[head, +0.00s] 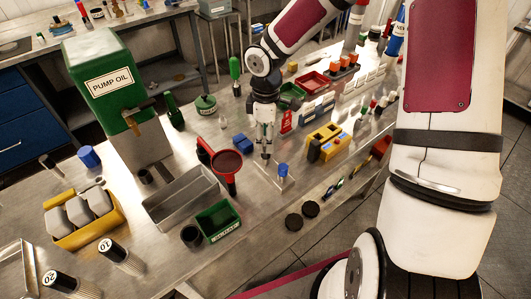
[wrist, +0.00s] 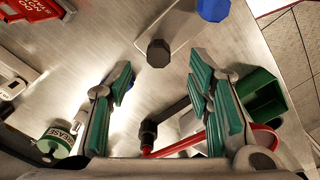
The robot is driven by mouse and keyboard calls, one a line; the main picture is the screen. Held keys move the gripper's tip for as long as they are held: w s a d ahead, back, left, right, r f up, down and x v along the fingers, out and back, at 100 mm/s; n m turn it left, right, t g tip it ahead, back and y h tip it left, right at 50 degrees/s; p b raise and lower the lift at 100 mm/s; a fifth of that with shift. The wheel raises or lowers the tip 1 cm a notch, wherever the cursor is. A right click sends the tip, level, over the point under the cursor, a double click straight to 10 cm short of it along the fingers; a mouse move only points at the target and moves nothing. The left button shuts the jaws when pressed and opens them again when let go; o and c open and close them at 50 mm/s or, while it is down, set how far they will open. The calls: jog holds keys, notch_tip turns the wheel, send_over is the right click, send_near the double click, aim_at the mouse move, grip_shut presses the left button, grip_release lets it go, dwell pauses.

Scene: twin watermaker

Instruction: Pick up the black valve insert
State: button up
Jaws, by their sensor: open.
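A black faceted knob (wrist: 158,53), which looks like the valve insert, shows in the wrist view just beyond and between my fingertips. It sits at one end of a thin plate or stand, with a blue knob (wrist: 213,9) near the other end. My gripper (wrist: 160,72) is open, with a finger on each side and nothing between the pads touching. In the head view my gripper (head: 265,144) points down at the bench, close beside the blue knob (head: 283,169). There, the black insert is mostly hidden by my fingers. I cannot tell the exact height gap.
A red funnel (head: 227,164) stands close left of my gripper. A yellow device (head: 327,143) is at right. A blue block (head: 243,143) lies close behind.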

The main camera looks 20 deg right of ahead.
aim_at(266, 155)
jog(key=shift+w+f, duration=0.1)
jog(key=shift+f, duration=2.6)
grip_shut()
